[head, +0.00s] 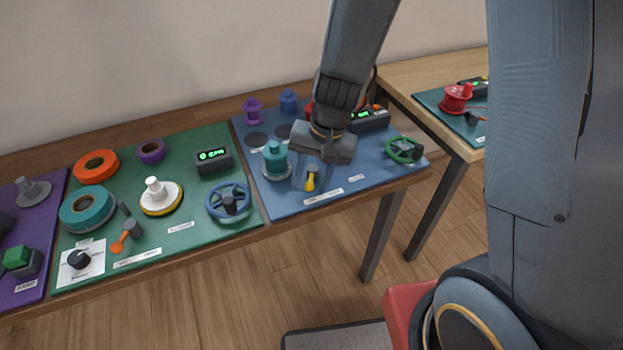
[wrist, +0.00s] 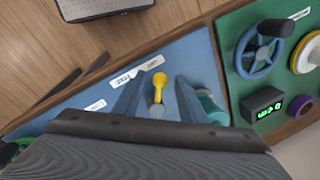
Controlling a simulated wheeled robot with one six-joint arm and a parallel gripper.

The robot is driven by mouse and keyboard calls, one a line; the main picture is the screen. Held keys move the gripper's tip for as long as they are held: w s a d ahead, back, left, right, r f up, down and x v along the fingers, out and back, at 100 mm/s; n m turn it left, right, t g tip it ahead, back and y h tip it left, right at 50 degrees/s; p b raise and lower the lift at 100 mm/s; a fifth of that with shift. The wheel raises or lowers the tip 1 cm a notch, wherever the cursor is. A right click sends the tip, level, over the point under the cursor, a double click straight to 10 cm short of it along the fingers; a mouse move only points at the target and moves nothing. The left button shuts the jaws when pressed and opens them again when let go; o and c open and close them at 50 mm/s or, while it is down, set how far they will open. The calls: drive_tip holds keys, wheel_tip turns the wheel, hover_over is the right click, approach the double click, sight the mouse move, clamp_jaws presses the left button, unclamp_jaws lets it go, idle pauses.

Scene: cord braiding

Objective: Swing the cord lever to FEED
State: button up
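A small lever with a yellow handle (head: 310,182) and a grey pivot stands near the front edge of the blue board (head: 350,178). In the wrist view the yellow lever (wrist: 158,82) points toward the white label strip (wrist: 128,76), whose print is too small to read. My gripper (head: 312,180) is over it, pointing down. In the wrist view its two fingers (wrist: 158,92) are spread apart, one on each side of the lever, with gaps visible. I cannot tell whether the tips reach handle height.
A green handwheel (head: 404,150) and a display (head: 368,121) are to the right. The green board (head: 190,150) holds a blue handwheel (head: 229,202) and an orange lever (head: 122,243).

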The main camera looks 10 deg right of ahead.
clamp_jaws()
drive_tip(key=d+n+b, duration=0.1)
drive_tip(key=n+b, duration=0.1)
drive_tip(key=shift+d+f+n, duration=0.1)
drive_tip(key=shift+d+n, duration=0.1)
drive_tip(key=shift+n, duration=0.2)
drive_tip(key=d+n, duration=0.1)
drive_tip(key=n+g+b, duration=0.1)
drive_tip(key=n, duration=0.1)
drive_tip(key=shift+w+d+n, duration=0.2)
drive_tip(key=shift+d+n, duration=0.1)
drive_tip(key=shift+d, duration=0.05)
drive_tip(key=n, duration=0.1)
drive_tip(key=d+n, duration=0.1)
drive_tip(key=n, duration=0.1)
drive_tip(key=shift+w+d+g+b, duration=0.2)
drive_tip(key=shift+w+g+b, duration=0.2)
drive_tip(key=shift+w+d+n, duration=0.25)
drive_tip(key=shift+n, duration=0.6)
drive_tip(key=shift+w+d+n, duration=0.25)
drive_tip(key=shift+n, duration=0.6)
